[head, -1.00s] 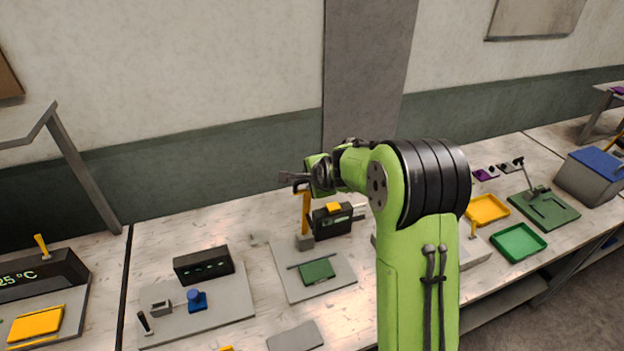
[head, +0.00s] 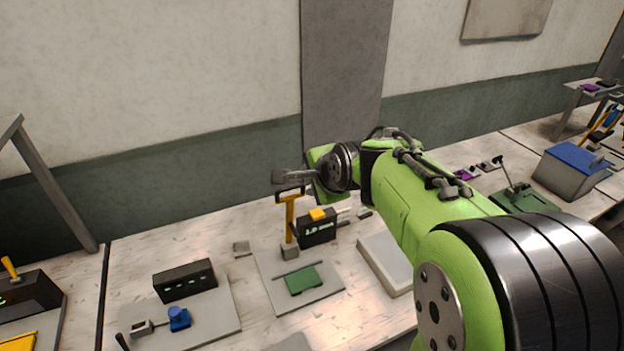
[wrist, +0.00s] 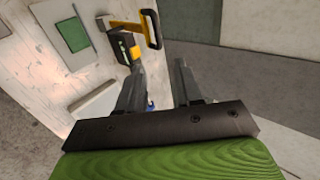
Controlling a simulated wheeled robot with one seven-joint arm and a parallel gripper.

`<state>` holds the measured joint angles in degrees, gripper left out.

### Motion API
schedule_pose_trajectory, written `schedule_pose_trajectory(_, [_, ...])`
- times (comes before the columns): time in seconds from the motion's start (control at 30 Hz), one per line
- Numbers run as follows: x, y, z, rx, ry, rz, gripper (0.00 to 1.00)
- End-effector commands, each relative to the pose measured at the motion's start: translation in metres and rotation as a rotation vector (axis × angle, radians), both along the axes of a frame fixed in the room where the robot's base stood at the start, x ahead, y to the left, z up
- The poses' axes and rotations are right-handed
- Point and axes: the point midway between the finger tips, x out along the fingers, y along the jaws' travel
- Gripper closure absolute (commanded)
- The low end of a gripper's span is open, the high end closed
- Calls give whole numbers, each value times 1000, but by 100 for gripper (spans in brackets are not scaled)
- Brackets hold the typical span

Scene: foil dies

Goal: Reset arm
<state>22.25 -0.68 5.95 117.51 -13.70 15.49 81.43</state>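My green arm reaches in from the lower right in the head view. My gripper (head: 280,178) is raised above the workbench, pointing left, in front of the wall. In the wrist view its two dark fingers (wrist: 160,78) stand apart with nothing between them, so it is open. A yellow-handled lever (head: 290,218) stands on a grey block just below the gripper in the head view. Its yellow arm and black handle also show beyond the fingers in the wrist view (wrist: 152,28). The gap between gripper and lever is hard to judge.
A black box with a yellow top (head: 318,230) stands beside the lever. A grey plate with a green rectangle (head: 303,280) lies in front. A blue-topped bin (head: 572,165) stands far right.

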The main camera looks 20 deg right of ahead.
Motion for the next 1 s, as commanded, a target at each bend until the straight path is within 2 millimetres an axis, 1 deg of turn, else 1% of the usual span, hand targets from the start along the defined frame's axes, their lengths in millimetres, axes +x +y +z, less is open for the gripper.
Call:
schedule_pose_trajectory(0.37, [0, 1, 0, -4, 1, 3, 65])
schedule_pose_trajectory(0.43, [-9, 6, -1, -45, 11, 40, 65])
schedule_pose_trajectory(0.47, [-16, 10, -2, -82, 20, 73, 65])
schedule_pose_trajectory(0.57, [-59, 29, -10, -279, 76, 256, 65])
schedule_pose_trajectory(0.6, [-82, 36, -16, -372, 103, 349, 65])
schedule_pose_trajectory(0.67, [-116, 44, -26, -503, 145, 495, 65])
schedule_pose_trajectory(0.7, [-138, 49, -34, -586, 171, 595, 65])
schedule_pose_trajectory(0.77, [-171, 53, -46, -700, 202, 746, 65])
schedule_pose_trajectory(0.8, [-192, 55, -55, -766, 222, 842, 65])
schedule_pose_trajectory(0.9, [-232, 57, -74, -890, 251, 1046, 65])
schedule_pose_trajectory(1.0, [-254, 57, -85, -956, 265, 1169, 65])
